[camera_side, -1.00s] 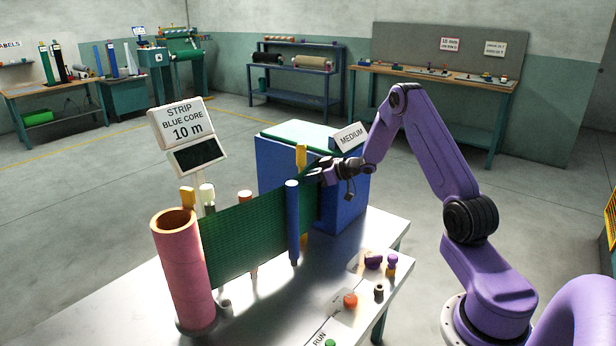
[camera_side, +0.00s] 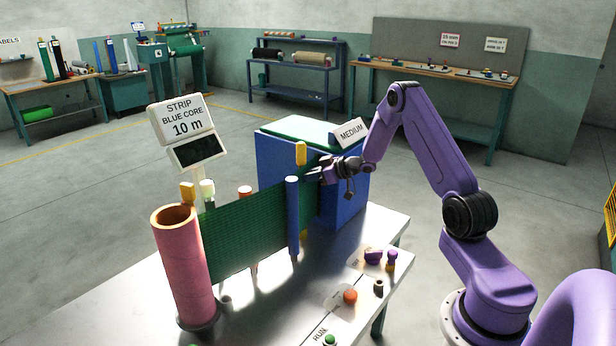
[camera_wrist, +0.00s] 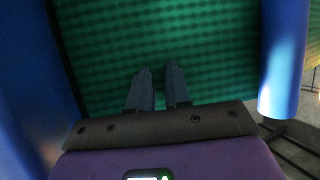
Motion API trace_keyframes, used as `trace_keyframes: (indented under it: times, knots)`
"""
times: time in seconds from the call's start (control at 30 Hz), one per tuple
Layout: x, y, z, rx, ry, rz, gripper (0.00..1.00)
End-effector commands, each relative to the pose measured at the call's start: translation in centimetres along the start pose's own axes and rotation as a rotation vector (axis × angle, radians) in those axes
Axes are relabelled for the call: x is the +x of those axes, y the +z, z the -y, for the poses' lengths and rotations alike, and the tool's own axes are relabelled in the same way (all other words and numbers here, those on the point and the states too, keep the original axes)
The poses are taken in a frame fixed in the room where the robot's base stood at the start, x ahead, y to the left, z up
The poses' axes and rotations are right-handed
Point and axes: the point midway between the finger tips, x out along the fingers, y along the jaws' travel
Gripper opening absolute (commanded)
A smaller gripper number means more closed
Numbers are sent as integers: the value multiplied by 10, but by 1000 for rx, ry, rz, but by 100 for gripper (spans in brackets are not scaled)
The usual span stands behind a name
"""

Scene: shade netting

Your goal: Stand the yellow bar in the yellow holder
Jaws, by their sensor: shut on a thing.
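A yellow bar (camera_side: 301,154) stands upright behind the green netting (camera_side: 262,222), right of the blue post (camera_side: 292,215). Its top shows above the net and its middle is hidden. I cannot tell which part is the yellow holder. My gripper (camera_side: 313,174) is at the netting's right end, its jaws close together on the net. The wrist view shows my fingers (camera_wrist: 158,88) against the green netting (camera_wrist: 165,45).
The pink roll (camera_side: 183,265) stands at the table's left. A blue box (camera_side: 345,200) with a MEDIUM sign stands close behind my gripper. An orange button (camera_side: 350,297) and a green button (camera_side: 330,339) sit at the front right. A scale display (camera_side: 195,150) stands behind the roll.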

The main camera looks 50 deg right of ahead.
Motion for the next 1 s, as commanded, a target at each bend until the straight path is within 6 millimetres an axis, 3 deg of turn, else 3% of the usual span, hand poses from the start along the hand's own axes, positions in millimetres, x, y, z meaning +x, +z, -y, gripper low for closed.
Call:
trace_keyframes:
  times: [0.07,0.1,0.17,0.2,0.47,0.63,1.0]
  knots:
    - [0,-1,0,-1,0,-2,0]
    - [0,-1,0,-1,0,-2,24]
    - [0,-1,0,-1,0,-2,44]
    - [0,-1,0,-1,0,-1,47]
    - [0,0,0,0,0,1,47]
    - [-12,0,-1,1,2,0,47]
    - [-85,-1,-2,0,5,-2,47]
